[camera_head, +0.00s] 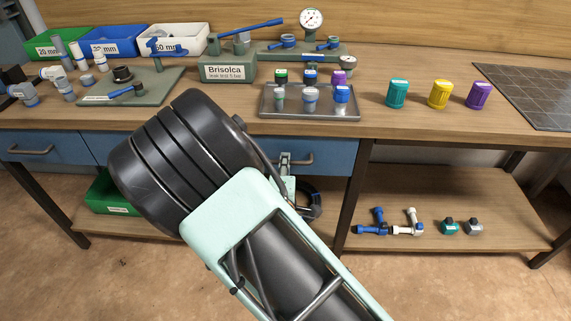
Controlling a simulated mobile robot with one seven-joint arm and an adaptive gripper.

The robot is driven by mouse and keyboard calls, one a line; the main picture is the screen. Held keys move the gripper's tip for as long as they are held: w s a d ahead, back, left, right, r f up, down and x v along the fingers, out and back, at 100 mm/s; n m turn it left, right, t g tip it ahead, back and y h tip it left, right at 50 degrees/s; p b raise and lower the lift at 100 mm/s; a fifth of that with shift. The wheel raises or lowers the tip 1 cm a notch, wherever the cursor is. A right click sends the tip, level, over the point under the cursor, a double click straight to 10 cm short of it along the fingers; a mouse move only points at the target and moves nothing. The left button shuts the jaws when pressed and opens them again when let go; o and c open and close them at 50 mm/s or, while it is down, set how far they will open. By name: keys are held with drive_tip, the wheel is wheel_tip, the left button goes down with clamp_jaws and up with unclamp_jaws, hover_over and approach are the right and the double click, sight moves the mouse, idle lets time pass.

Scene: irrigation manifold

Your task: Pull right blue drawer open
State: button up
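The right blue drawer (334,156) is under the bench top, right of my arm. Its front looks in line with the bench frame, and its left part is hidden behind my arm. Its grey bar handle (303,160) shows just right of my arm. My gripper (286,160) is mostly hidden behind my arm; a small grey part of it shows at the left part of the handle. I cannot tell whether it touches the handle or whether its fingers are open or shut.
Another blue drawer (40,147) is at the left. A metal tray (268,107) of fittings stands on the bench above the right drawer. A bench leg (350,190) stands right of it. A lower shelf (450,190) holds pipe fittings. A green bin (110,195) is lower left.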

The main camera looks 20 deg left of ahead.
drive_tip(key=shift+w+a+f, duration=0.1)
drive_tip(key=shift+w+f, duration=0.05)
drive_tip(key=shift+w, duration=0.55)
clamp_jaws()
